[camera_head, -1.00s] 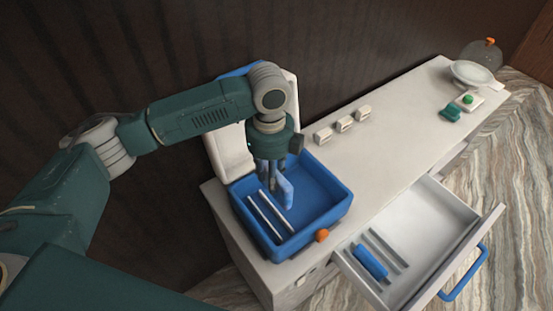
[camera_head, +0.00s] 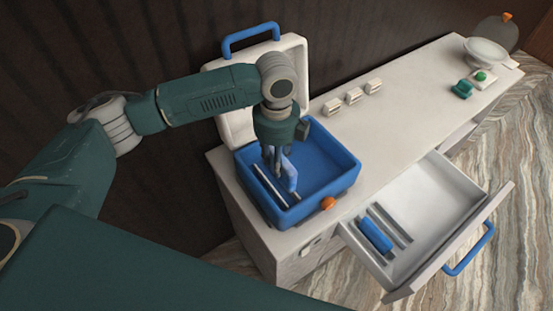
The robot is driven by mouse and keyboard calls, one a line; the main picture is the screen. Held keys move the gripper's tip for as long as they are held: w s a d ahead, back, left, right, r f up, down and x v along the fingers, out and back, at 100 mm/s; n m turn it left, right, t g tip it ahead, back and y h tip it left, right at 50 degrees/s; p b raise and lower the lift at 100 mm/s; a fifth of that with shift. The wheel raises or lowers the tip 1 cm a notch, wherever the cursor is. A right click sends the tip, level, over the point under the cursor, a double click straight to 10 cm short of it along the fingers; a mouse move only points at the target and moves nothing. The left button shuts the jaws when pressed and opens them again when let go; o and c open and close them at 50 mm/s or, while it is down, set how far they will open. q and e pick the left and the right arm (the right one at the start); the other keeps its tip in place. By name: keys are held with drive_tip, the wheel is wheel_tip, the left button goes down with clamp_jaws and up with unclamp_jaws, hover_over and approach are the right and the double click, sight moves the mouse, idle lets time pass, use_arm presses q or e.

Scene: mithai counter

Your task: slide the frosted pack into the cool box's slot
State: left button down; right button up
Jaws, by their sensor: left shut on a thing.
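The cool box (camera_head: 345,174) is blue inside, with its white lid (camera_head: 294,52) standing open behind it. Two pale parallel rails (camera_head: 263,184) on its left floor form a slot. My left gripper (camera_head: 277,168) points down inside the box, shut on the light blue frosted pack (camera_head: 290,176). The pack stands upright at the right-hand rail, close to the slot; I cannot tell whether its lower edge is between the rails. The gripper's fingers hide part of the rails and pack. My right gripper is not in view.
An open drawer (camera_head: 440,195) at the front right holds a darker blue pack (camera_head: 375,234) between grey rails. An orange knob (camera_head: 327,203) is on the box's front corner. Several small white blocks (camera_head: 354,96) sit behind. A white bowl (camera_head: 485,51) stands at the far right; the mid counter is clear.

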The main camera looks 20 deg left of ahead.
use_arm(q)
wheel_tip(320, 180, down, 2)
drive_tip(key=shift+w+f+b, duration=0.1)
drive_tip(key=shift+f+b, duration=0.05)
drive_tip(key=shift+b, duration=0.85)
drive_tip(key=shift+f+b, duration=0.3)
drive_tip(key=shift+b, duration=0.05)
drive_tip(key=shift+f, duration=1.15)
drive_tip(key=shift+f+b, duration=0.45)
drive_tip(key=shift+f, duration=0.65)
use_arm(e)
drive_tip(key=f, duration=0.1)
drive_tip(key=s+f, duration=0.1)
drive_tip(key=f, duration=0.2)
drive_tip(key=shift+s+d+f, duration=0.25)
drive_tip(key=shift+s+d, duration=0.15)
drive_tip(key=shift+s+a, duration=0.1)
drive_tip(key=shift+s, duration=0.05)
use_arm(q)
drive_tip(key=c, duration=1.2)
unclamp_jaws()
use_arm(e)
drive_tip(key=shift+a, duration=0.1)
use_arm(q)
drive_tip(key=shift+r, duration=0.1)
